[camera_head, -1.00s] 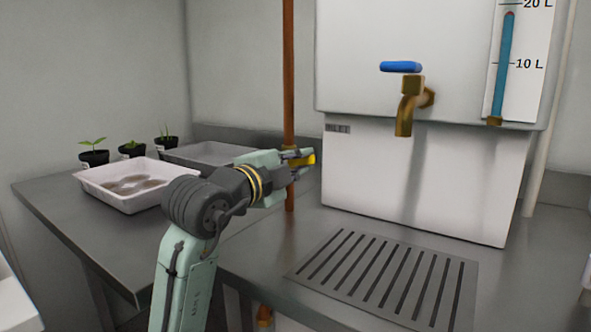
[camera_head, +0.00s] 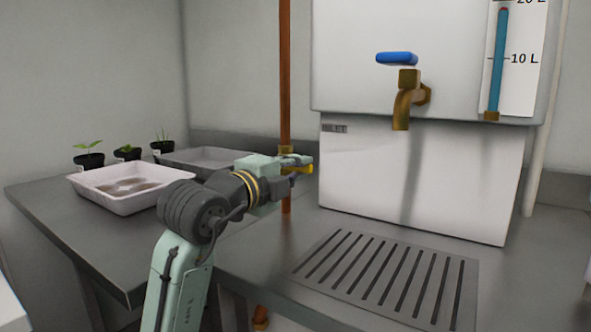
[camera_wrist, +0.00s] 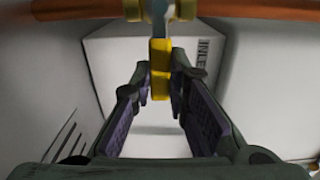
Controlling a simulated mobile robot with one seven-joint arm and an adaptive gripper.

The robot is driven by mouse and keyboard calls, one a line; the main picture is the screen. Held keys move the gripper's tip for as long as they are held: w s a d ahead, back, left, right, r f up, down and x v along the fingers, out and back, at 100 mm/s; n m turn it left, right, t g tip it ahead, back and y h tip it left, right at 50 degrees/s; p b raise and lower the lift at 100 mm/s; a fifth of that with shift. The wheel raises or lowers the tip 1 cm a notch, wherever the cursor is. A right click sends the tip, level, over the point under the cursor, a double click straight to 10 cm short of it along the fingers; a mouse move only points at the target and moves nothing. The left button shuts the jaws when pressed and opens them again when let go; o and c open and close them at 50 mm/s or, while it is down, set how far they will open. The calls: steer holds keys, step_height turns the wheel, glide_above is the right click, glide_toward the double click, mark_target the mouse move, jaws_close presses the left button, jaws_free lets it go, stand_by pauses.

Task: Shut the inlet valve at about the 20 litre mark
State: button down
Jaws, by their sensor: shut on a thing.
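The inlet valve sits on a vertical copper pipe (camera_head: 285,80). Its yellow handle (camera_wrist: 160,72) points out across the pipe in the wrist view, between my fingers. My gripper (camera_head: 300,165) is shut on the handle; in the wrist view the fingers (camera_wrist: 161,92) flank it. In the head view only a bit of yellow handle (camera_head: 303,169) shows, the rest hidden by my gripper. The level gauge (camera_head: 501,60) on the white tank (camera_head: 350,60) shows a blue column ending just under the 20 L mark, well above 10 L.
A brass tap (camera_head: 404,100) with a blue lever (camera_head: 396,58) hangs from the tank above a slotted drain grate (camera_head: 385,280). A white tray (camera_head: 85,187), a grey tray and potted seedlings stand on the left of the bench. An INLET label (camera_head: 334,128) is right of the pipe.

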steer(key=c, duration=1.5)
jaws_free()
steer(key=shift+c, duration=0.2)
steer(key=v, duration=1.2)
